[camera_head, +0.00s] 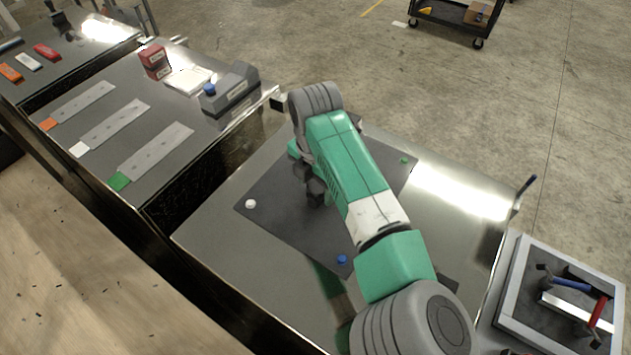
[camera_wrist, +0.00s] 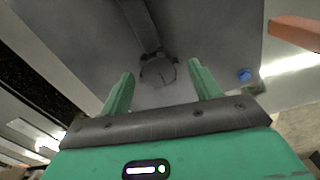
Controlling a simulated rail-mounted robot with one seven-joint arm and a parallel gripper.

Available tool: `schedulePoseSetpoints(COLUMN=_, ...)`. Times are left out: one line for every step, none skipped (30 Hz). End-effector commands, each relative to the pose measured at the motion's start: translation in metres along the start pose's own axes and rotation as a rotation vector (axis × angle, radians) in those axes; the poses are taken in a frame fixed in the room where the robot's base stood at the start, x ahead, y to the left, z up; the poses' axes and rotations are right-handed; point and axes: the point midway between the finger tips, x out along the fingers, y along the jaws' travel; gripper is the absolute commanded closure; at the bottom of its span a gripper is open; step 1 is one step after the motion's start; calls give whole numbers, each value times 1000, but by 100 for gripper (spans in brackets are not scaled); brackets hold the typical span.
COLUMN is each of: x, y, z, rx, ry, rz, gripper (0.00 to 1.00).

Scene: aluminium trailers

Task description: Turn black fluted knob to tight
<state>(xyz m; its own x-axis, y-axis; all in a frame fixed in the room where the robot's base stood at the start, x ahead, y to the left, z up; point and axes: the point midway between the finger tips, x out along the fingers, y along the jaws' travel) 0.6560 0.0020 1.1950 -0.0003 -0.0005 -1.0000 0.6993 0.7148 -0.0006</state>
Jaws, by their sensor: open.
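In the wrist view, a dark round knob (camera_wrist: 157,71) sits on the grey panel, between and just beyond the tips of my gripper's (camera_wrist: 161,70) two green fingers. The fingers are spread apart, and I see no contact with the knob. Its fluting and any tightness marking are too blurred to read. In the head view, my arm reaches over the dark panel (camera_head: 285,215) and hides most of the gripper. A black shape (camera_head: 316,190) shows beside the arm; I cannot tell whether it is the knob or part of my gripper.
A white piece (camera_head: 250,204), a blue piece (camera_head: 342,259) and a green piece (camera_head: 404,160) sit near the panel's corners. The blue one also shows in the wrist view (camera_wrist: 244,74). A tool tray (camera_head: 517,314) stands at right. Another metal bench (camera_head: 120,150) is at left.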

Motion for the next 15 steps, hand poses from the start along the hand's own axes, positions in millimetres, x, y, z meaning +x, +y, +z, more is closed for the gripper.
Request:
schedulePoseSetpoints(x=0, y=0, z=0, rx=0, ry=0, rz=0, gripper=37)
schedulePoseSetpoints(x=0, y=0, z=0, rx=0, ry=0, rz=0, gripper=37)
schedulePoseSetpoints(x=0, y=0, z=0, rx=0, ry=0, rz=0, gripper=43)
schedulePoseSetpoints(x=0, y=0, z=0, rx=0, ry=0, rz=0, gripper=49)
schedulePoseSetpoints(x=0, y=0, z=0, rx=0, ry=0, rz=0, gripper=55)
schedulePoseSetpoints(x=0, y=0, z=0, rx=0, ry=0, rz=0, gripper=63)
schedulePoseSetpoints(x=0, y=0, z=0, rx=0, ry=0, rz=0, gripper=68)
schedulePoseSetpoints(x=0, y=0, z=0, rx=0, ry=0, rz=0, gripper=74)
schedulePoseSetpoints(x=0, y=0, z=0, rx=0, ry=0, rz=0, gripper=82)
schedulePoseSetpoints(x=0, y=0, z=0, rx=1, ry=0, rz=0, gripper=82)
schedulePoseSetpoints(x=0, y=0, z=0, rx=1, ry=0, rz=0, gripper=82)
schedulePoseSetpoints(x=-1, y=0, z=0, rx=2, ry=0, rz=0, gripper=82)
schedulePoseSetpoints(x=-1, y=0, z=0, rx=3, ry=0, rz=0, gripper=82)
schedulePoseSetpoints(x=-1, y=0, z=0, rx=6, ry=0, rz=0, gripper=82)
schedulePoseSetpoints(x=-1, y=0, z=0, rx=12, ry=0, rz=0, gripper=82)
